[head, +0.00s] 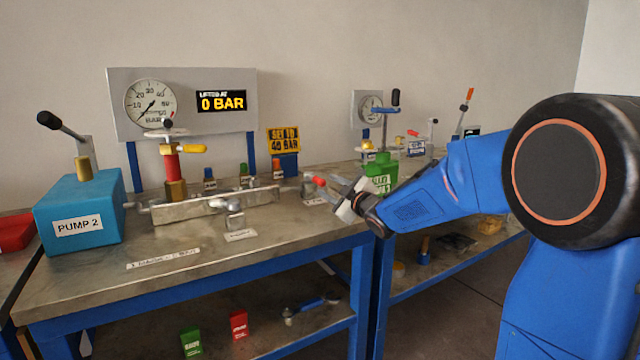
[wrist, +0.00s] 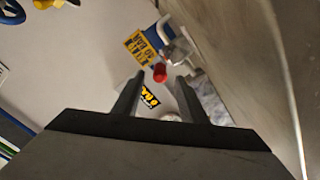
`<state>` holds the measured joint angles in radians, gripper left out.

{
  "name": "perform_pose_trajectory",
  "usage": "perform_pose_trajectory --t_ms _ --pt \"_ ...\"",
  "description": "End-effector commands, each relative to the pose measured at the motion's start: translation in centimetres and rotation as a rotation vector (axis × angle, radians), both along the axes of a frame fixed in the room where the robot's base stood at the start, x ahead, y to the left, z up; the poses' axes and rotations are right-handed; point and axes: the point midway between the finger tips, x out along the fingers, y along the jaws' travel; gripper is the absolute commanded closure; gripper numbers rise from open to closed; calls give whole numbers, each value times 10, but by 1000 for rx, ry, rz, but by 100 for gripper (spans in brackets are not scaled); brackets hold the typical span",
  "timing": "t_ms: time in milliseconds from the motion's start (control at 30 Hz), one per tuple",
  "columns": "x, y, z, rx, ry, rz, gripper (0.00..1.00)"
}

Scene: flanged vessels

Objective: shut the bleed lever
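A small lever with a red knob (head: 319,181) stands near the right end of the near bench, just left of my gripper (head: 348,198). I take it for the bleed lever; the small label (head: 314,201) by its foot is too small to read. In the wrist view the red knob (wrist: 159,73) shows between the fingertips of my gripper (wrist: 160,79), seemingly a little beyond them. The fingers are apart and hold nothing. Contact with the knob cannot be told. The lever's lower part is partly hidden in the head view.
The blue PUMP 2 box (head: 82,217) with a black-knobbed lever stands at left. The panel display (head: 221,101) reads 0 BAR. A green block (head: 381,175) stands behind my gripper.

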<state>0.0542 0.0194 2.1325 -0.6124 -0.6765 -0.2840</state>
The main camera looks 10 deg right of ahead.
Motion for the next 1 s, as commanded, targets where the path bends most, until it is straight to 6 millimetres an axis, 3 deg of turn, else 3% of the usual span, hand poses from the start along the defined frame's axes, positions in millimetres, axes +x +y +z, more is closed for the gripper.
perform_pose_trajectory --t_ms 200,400,833,1000 --pt "35 12 -1 0 0 1 62" --pt "55 18 0 0 1 1 62" --pt "62 20 0 0 0 0 62" --pt "62 20 0 0 0 0 100"
